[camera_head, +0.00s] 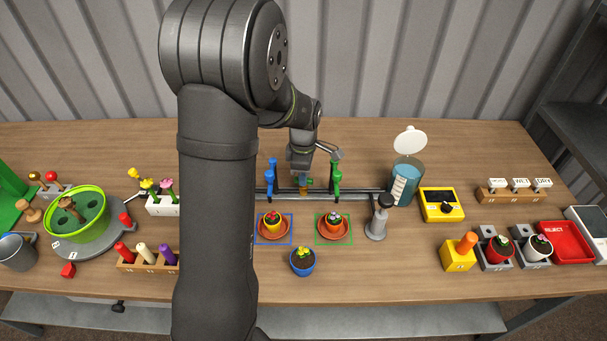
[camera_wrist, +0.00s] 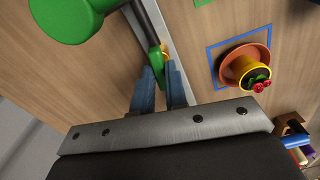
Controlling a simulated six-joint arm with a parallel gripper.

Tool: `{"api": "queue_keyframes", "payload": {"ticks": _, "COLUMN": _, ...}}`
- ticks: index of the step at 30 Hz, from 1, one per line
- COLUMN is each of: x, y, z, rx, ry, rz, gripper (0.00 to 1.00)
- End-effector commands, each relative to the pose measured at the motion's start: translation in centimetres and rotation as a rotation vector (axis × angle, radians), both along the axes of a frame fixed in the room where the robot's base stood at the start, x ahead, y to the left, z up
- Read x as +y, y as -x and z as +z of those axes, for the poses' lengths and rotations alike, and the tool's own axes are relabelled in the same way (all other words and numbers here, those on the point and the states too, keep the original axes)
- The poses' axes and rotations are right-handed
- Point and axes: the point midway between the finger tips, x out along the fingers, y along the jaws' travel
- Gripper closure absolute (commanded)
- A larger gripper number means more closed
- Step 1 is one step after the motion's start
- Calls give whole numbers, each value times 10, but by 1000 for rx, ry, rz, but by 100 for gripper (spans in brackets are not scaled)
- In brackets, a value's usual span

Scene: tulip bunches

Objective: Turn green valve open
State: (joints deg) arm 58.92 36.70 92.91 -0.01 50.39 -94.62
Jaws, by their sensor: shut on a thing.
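The green valve (camera_head: 336,172) stands on the metal pipe at the middle of the table, and its round green top shows large in the wrist view (camera_wrist: 75,18). A slim green lever (camera_wrist: 155,57) with a yellow-orange bit beside it shows between my fingertips. My gripper (camera_wrist: 163,78) has blue fingers and is shut on this green lever. In the head view, my gripper (camera_head: 303,181) is just left of the green valve, low over the pipe. The arm hides part of the table left of it.
A blue valve (camera_head: 270,174) stands on the same pipe to the left. Two saucers with potted flowers, the left one (camera_head: 272,232) in a blue square and the right one (camera_head: 333,232) in a green square, sit in front. A grey-topped dispenser (camera_head: 378,222) stands right.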

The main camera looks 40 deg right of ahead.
Motion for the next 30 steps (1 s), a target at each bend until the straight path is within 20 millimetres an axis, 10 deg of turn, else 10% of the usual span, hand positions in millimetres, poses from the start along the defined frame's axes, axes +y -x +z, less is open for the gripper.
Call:
{"api": "queue_keyframes", "payload": {"ticks": 18, "x": 0, "y": 0, "z": 0, "rx": 0, "ry": 0, "rz": 42, "gripper": 100}}
{"api": "queue_keyframes", "payload": {"ticks": 22, "x": 0, "y": 0, "z": 0, "rx": 0, "ry": 0, "rz": 42, "gripper": 65}}
{"api": "queue_keyframes", "payload": {"ticks": 30, "x": 0, "y": 0, "z": 0, "rx": 0, "ry": 0, "rz": 42, "gripper": 65}}
